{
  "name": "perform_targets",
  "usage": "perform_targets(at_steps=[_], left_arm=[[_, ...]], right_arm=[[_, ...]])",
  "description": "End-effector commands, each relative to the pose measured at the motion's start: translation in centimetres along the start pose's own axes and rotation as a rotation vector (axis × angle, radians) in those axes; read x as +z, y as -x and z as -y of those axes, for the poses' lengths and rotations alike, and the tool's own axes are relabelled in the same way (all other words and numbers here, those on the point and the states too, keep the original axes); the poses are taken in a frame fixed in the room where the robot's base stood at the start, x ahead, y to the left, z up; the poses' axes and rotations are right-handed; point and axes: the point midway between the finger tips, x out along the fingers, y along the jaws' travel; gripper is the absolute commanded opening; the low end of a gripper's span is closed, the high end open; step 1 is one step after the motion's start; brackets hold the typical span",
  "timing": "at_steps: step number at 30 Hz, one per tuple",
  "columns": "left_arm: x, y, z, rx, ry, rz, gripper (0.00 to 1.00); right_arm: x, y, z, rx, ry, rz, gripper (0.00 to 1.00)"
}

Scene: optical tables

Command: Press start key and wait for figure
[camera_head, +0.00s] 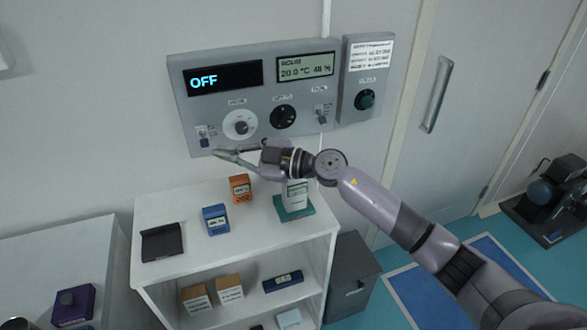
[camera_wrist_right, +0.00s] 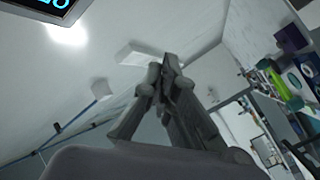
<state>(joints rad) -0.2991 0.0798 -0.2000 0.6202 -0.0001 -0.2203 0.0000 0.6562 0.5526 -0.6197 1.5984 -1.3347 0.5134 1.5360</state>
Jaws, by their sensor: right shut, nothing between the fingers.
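A grey control panel (camera_head: 240,108) is fixed to the wall in the head view. Its dark display (camera_head: 225,78) reads OFF in blue. A second, greenish display (camera_head: 305,67) shows 20.0 °C and 48 %. A small blue key or switch (camera_head: 204,140) sits at the panel's lower left; the labels are too small to tell whether it is the start key. My right gripper (camera_head: 219,153) is shut and empty, its tips near the panel's bottom edge, just below and right of that key; contact cannot be told. The right wrist view also shows its closed fingers (camera_wrist_right: 168,70). My left gripper is not in view.
The panel also has a white dial (camera_head: 239,125), a black knob (camera_head: 283,117) and a toggle (camera_head: 321,114). A side box has a green knob (camera_head: 365,99).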

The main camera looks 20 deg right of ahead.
Motion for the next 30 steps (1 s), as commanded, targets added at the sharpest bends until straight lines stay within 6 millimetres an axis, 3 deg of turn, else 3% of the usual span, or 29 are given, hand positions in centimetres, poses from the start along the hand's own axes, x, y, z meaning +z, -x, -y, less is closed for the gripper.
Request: perform_targets(at_steps=[6,10,15,30], left_arm=[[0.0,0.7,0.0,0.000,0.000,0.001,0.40],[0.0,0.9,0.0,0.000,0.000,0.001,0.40],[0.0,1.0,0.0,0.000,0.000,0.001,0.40],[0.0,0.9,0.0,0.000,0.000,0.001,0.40]], right_arm=[[3.5,3.2,-3.6,-0.275,0.070,0.336,0.00],[5.6,6.1,-6.0,-0.328,0.057,0.533,0.00],[6.9,8.5,-7.9,-0.338,0.038,0.670,0.00],[7.3,9.2,-8.3,-0.338,0.030,0.705,0.00]])
